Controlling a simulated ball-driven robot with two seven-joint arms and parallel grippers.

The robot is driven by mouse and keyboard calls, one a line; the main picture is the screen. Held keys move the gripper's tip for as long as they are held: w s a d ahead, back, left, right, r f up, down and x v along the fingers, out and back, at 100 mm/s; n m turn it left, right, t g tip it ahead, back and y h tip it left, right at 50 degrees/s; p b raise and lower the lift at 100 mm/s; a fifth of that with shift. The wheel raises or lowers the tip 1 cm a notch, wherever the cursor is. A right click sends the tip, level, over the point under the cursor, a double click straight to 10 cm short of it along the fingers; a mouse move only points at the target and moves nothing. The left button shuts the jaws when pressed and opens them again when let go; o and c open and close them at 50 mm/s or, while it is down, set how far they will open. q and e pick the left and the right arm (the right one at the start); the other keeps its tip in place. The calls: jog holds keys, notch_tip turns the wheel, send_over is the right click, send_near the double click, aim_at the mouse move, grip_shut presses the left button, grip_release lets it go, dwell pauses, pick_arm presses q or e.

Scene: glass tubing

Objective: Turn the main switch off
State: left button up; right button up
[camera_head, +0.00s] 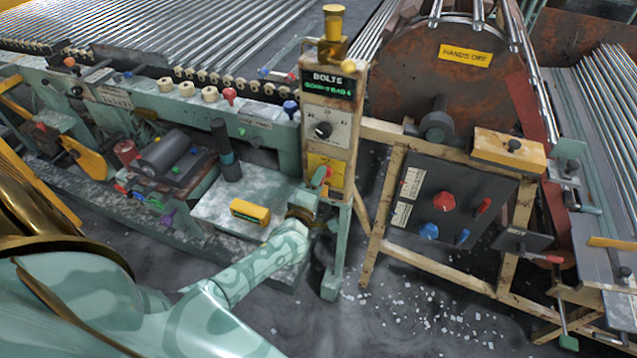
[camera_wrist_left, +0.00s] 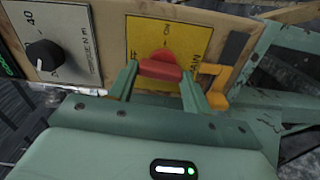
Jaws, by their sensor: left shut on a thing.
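The main switch is a red handle (camera_wrist_left: 160,66) on a yellow plate (camera_wrist_left: 197,42), which carries partly hidden lettering including "ON". The plate also shows in the head view (camera_head: 322,164), low on the pale control post under the dial. My left gripper (camera_head: 318,190) reaches the post from the lower left. In the left wrist view its two green fingers (camera_wrist_left: 159,76) stand on either side of the red handle, shut on it. The fingers hide part of the handle and plate, so its exact angle is hard to read. My right gripper is in neither view.
A black dial (camera_wrist_left: 44,55) sits beside the plate on the same post. A yellow bracket (camera_wrist_left: 214,85) stands close to the right finger. A yellow box (camera_head: 250,212) lies on the bench left of the gripper. A dark panel with red and blue knobs (camera_head: 444,201) stands right.

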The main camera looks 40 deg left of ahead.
pick_arm(q)
jog(key=shift+f+n, duration=0.15)
jog(key=shift+n, duration=0.35)
jog(key=shift+s, duration=0.1)
jog(key=o, duration=1)
jog(key=p+v, duration=0.2)
jog(key=v, duration=1.4)
jog(key=shift+s+p, duration=0.15)
jog(key=shift+p, duration=0.2)
